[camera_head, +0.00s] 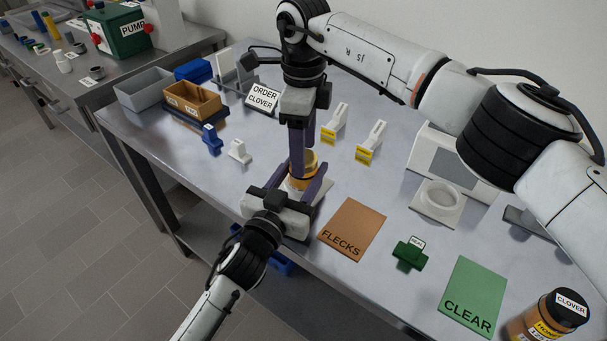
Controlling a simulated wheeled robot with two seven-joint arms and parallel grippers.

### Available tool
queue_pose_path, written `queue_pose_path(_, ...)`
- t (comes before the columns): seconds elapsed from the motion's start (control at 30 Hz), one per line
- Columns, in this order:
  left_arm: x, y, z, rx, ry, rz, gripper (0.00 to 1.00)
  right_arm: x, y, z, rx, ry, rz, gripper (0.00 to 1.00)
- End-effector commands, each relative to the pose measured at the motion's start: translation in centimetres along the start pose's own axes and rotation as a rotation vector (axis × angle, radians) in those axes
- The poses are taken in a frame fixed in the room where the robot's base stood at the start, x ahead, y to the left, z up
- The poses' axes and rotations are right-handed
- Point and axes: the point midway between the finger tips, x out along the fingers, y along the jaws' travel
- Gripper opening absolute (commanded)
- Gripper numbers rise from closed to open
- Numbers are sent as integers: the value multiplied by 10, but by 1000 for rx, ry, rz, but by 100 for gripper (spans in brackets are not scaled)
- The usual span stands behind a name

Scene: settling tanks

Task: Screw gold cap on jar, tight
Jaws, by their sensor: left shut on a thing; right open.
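A honey jar (311,183) stands near the front edge of the metal table, mostly hidden by my grippers. My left gripper (302,190), reaching in from the lower left, is shut on the jar with its purple fingers. A gold cap (311,157) shows at the top of the jar, partly behind my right gripper's finger. My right gripper (303,168) points straight down at the cap with its jaws open. I cannot tell whether its fingers touch the cap, or how the cap sits on the thread.
A brown FLECKS mat (355,222) and green CLEAR mat (475,294) lie to the right. A CLOVER honey jar (545,321) stands at the lower right. A white holder (439,202), a green stamp (409,254) and small white pieces (239,152) stand nearby. A wooden box (193,100) is at left.

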Motion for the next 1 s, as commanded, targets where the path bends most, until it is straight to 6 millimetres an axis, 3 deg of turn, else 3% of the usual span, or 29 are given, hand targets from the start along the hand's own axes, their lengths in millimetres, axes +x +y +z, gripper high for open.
queue_pose_path(0.4, 0, 0, 0, 0, -1, 0, 0, 8, 0, 0, 0, -1, -1, 59)
queue_pose_path(0.63, 0, 0, 0, 0, -1, 0, 0, 8, 0, 0, 0, -1, 0, 20)
queue_pose_path(0.7, 0, 0, 0, 0, -1, 0, 0, 8, 0, 0, 0, -1, 0, 15)
queue_pose_path(0.9, 0, 0, 0, 0, -1, 0, 0, 8, 0, 0, 2, -1, 0, 15)
queue_pose_path(0.93, 0, 0, 0, 0, -1, 0, 0, 8, 0, 0, 2, -1, 0, 45)
queue_pose_path(1.0, 0, 0, 0, 0, -1, 0, 0, 8, 0, 0, 2, -1, 0, 57)
